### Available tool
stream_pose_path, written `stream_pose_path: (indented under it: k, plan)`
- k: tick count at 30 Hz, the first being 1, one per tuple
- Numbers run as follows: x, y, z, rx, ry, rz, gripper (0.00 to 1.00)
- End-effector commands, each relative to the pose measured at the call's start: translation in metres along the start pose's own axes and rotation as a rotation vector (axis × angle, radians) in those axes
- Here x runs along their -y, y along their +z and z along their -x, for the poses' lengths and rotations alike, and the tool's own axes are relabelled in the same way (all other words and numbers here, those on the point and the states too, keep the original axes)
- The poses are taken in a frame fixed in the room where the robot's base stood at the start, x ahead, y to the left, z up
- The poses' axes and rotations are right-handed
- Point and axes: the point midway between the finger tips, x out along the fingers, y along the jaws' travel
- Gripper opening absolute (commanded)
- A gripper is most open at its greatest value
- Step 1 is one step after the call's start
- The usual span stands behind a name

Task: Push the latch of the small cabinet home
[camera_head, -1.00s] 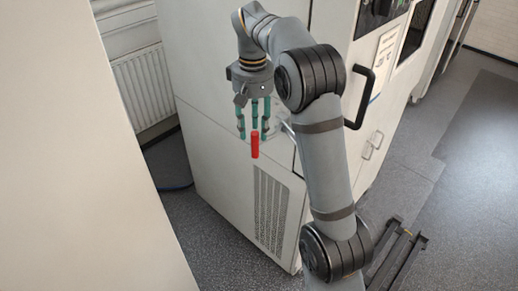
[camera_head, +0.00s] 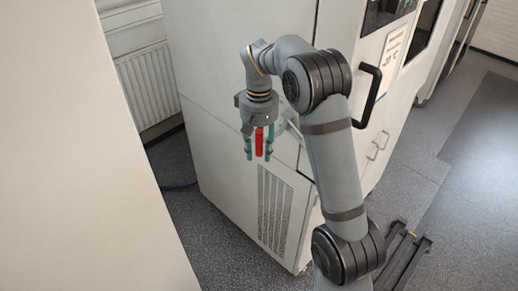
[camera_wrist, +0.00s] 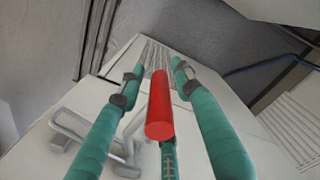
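A metal handle-like fitting, which may be the latch, is on the pale cabinet front, left of my fingers in the wrist view (camera_wrist: 75,125). It is partly hidden by my arm in the head view (camera_head: 293,126). A red cylinder (camera_head: 259,142) stands upright between my gripper's teal fingers; its near end faces the wrist camera (camera_wrist: 160,110). I cannot tell what the cylinder is attached to. My gripper (camera_head: 258,153) points down in front of the cabinet (camera_head: 225,150). Its fingers are spread around the red cylinder, with gaps showing beside it.
A vent grille (camera_head: 275,210) is low on the cabinet. A black door handle (camera_head: 368,95) sticks out to the right of my arm. A radiator (camera_head: 147,85) is at the left wall. A large pale panel (camera_head: 80,150) fills the left. Grey floor lies in front.

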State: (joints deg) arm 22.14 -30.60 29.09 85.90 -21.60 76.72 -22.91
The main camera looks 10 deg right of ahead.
Motion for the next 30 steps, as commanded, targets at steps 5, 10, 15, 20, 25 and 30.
stream_pose_path:
  k: [5, 10, 15, 20, 25, 30]
  plan:
    - [0.0001, -0.0001, 0.0002, 0.0, 0.0, 0.0, 0.21]
    - [0.0001, -0.0001, 0.0002, 0.0, 0.0, 0.0, 0.11]
    - [0.0002, 0.0, 0.0003, 0.0, 0.0, 0.0, 0.01]
    - [0.0003, 0.0, 0.0003, 0.0, -0.001, 0.0, 0.0]
    - [0.0003, 0.0, 0.0003, 0.0, -0.001, 0.0, 0.0]
    - [0.0004, 0.0, 0.0003, 0.0, -0.001, 0.0, 0.0]
